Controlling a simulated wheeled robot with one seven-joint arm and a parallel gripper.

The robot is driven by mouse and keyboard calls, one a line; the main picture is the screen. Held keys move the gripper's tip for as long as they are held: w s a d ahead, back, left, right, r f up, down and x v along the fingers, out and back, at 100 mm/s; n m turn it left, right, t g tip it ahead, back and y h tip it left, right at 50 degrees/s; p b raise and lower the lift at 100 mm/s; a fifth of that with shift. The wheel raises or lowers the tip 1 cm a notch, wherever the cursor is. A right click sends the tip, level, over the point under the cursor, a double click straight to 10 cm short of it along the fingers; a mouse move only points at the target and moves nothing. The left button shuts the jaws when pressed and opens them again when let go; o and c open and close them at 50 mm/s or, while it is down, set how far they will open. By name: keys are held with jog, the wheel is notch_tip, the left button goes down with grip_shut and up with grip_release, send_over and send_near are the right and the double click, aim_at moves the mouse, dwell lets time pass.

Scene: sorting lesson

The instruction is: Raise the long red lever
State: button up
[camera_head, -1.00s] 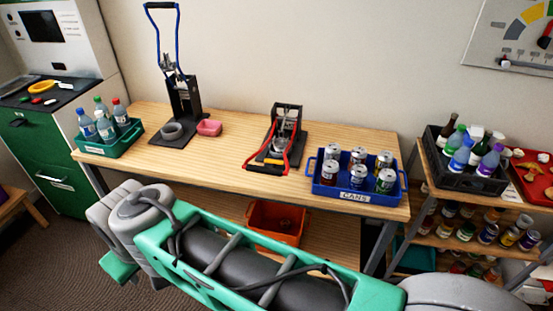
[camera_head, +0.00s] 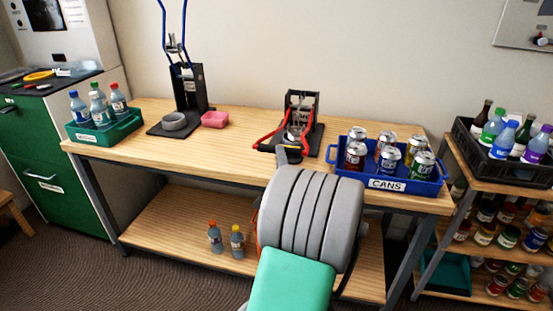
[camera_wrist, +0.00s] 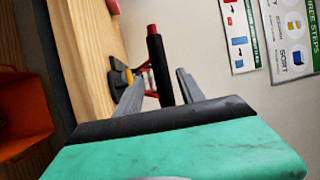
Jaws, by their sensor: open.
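The long red lever (camera_head: 268,136) belongs to a black press on the bench. Its red arms slope down toward the bench's front edge. In the wrist view its black grip with a red end (camera_wrist: 160,65) shows ahead of my gripper (camera_wrist: 159,76). The two grey fingers are open, one on each side of the grip as seen there. I cannot tell whether they touch it.
A taller press with a blue lever (camera_head: 185,70) stands to the left, by a pink block (camera_head: 215,119). A green bottle crate (camera_head: 122,127) is at the left end. A blue cans crate (camera_head: 425,187) stands close on the right. An orange bin (camera_wrist: 25,115) shows in the wrist view.

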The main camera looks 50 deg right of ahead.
jog(key=p+x, duration=0.2)
jog(key=x, duration=0.5)
jog(key=shift+w+d+r+p, duration=0.15)
jog(key=shift+w+p, duration=0.05)
jog(key=shift+p, duration=0.2)
jog(key=shift+c, duration=0.4)
grip_shut()
dwell(0.4)
